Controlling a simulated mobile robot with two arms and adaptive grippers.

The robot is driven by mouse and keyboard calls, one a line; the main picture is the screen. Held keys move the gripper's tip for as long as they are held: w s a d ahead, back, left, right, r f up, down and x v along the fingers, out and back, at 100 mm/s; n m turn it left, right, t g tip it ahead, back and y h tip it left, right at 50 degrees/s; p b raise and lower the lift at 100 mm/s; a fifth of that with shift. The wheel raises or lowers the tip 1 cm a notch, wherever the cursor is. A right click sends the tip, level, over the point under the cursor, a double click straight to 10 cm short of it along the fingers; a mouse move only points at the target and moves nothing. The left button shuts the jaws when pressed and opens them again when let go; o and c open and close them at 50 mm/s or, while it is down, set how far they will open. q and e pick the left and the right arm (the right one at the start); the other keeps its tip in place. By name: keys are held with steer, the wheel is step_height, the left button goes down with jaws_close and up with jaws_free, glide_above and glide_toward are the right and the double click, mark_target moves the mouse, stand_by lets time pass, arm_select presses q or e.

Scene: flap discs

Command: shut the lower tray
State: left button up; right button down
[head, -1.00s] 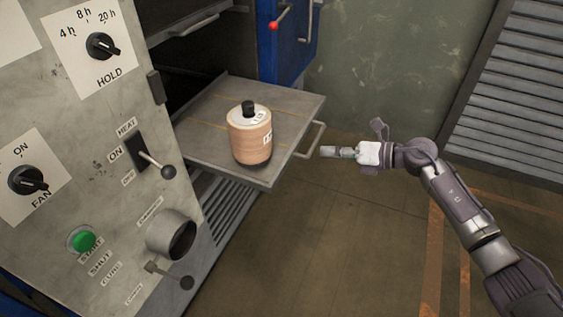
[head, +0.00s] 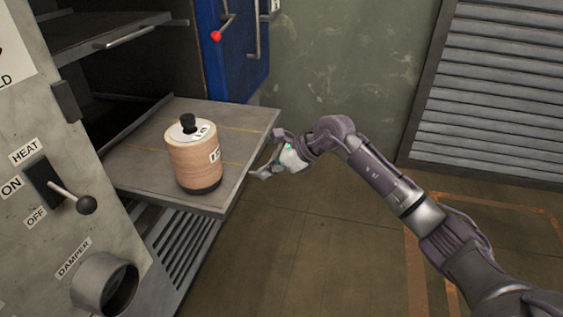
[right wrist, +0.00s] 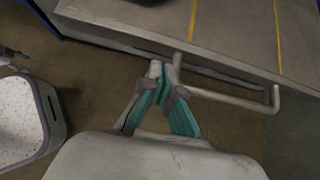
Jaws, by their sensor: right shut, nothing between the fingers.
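The lower tray (head: 245,135) is drawn out of the oven and carries a tan stack of discs (head: 194,163) with a black knob on top. Its front edge also shows in the right wrist view (right wrist: 235,50). The tray's bar handle (right wrist: 228,99) sticks out from that edge. My right gripper (head: 262,173) is shut and empty in front of the tray. In the right wrist view its closed fingertips (right wrist: 166,72) are at one end of the handle, against or very close to it; I cannot tell if they touch.
An upper tray (head: 105,35) sits in the oven above. The open blue door (head: 235,60) stands behind the lower tray. A heat switch lever (head: 72,195) and a damper pipe (head: 105,282) stick out from the front panel. The floor right of the tray is clear.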

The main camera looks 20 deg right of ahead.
mark_target(242, 174)
steer(key=w+a, duration=0.2)
steer(key=a, duration=0.1)
steer(key=shift+f, duration=0.15)
arm_select(q)
steer(key=shift+s+f, duration=0.2)
arm_select(e)
steer(key=shift+w+a, duration=0.25)
steer(key=shift+a, duration=0.05)
steer(key=shift+a, duration=0.1)
